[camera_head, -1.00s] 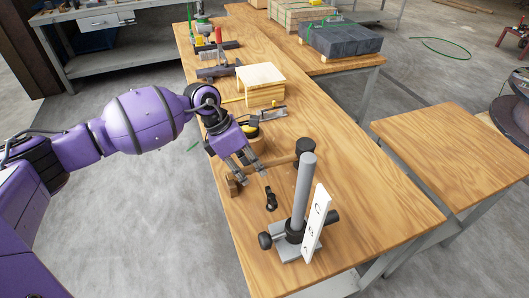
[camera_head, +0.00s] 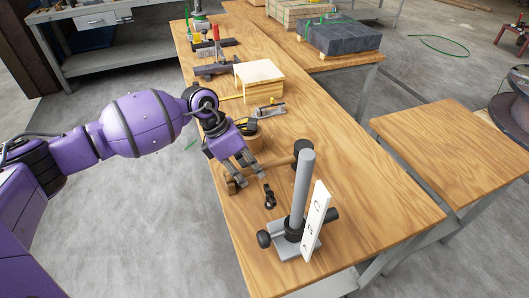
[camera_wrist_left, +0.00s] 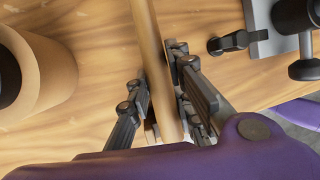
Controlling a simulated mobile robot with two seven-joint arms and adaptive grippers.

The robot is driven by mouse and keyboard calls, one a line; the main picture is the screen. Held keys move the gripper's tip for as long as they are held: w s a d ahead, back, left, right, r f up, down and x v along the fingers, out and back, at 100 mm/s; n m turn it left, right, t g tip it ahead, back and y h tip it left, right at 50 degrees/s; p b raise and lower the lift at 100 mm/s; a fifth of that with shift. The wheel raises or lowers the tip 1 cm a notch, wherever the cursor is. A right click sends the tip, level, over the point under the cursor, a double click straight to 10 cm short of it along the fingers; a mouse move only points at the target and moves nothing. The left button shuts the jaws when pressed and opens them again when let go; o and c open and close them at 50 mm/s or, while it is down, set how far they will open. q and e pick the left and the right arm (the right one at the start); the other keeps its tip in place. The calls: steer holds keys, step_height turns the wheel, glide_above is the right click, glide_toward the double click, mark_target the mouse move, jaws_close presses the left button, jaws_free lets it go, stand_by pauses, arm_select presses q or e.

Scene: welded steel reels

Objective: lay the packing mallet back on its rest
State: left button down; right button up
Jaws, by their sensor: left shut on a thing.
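My left gripper (camera_head: 250,169) is shut on the handle, low over the bench. In the left wrist view the handle (camera_wrist_left: 157,65) passes between the two fingers (camera_wrist_left: 160,105); the head is out of that view. A small brown wooden piece (camera_head: 232,184) by the bench's left edge may be part of the rest; I cannot tell whether the handle touches it. My right gripper is not in view.
A grey post stand (camera_head: 303,195) with black knobs and a white plate (camera_head: 316,220) stands close in front. A small black fitting (camera_head: 269,196) lies beside it. A tan roll (camera_wrist_left: 45,75) is left of the handle. The bench (camera_head: 365,205) is clear to the right.

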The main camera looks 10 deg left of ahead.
arm_select(q)
steer(key=c, duration=1.5)
jaws_free()
steer(key=shift+f, duration=0.1)
steer(key=shift+s, duration=0.1)
steer(key=shift+p+v, duration=0.6)
steer(key=shift+v, duration=1.15)
steer(key=p+v, duration=0.1)
steer(key=v, duration=0.3)
steer(key=shift+a+r, duration=0.1)
steer(key=shift+r, duration=0.1)
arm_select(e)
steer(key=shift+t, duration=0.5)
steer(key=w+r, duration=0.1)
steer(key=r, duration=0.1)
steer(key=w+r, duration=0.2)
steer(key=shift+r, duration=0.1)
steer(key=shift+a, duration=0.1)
